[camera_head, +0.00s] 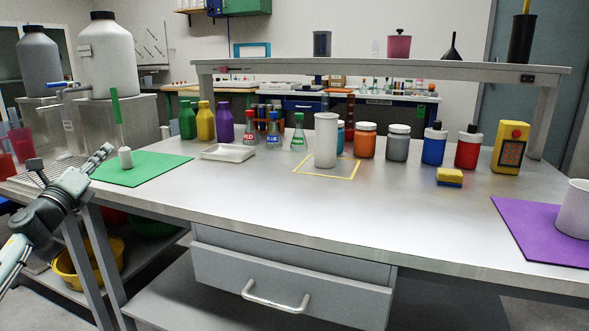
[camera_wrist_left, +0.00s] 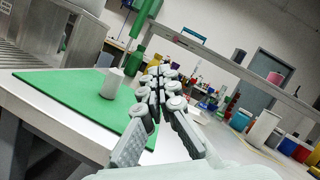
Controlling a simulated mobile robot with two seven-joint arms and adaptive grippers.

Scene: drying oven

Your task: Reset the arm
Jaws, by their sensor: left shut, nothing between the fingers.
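My left gripper (camera_head: 106,151) is at the left of the head view, near the table's left edge and the front edge of the green mat. It is shut and empty. In the left wrist view its fingers (camera_wrist_left: 157,85) meet in the middle of the picture, with the green mat (camera_wrist_left: 70,100) behind and to the left. My left arm comes in from the lower left. My right gripper does not show in either view.
A white cylinder (camera_head: 326,140) stands within a yellow outline. Several bottles line the table's back. A purple mat (camera_head: 520,232) lies at right. The table's front middle (camera_head: 260,200) is clear.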

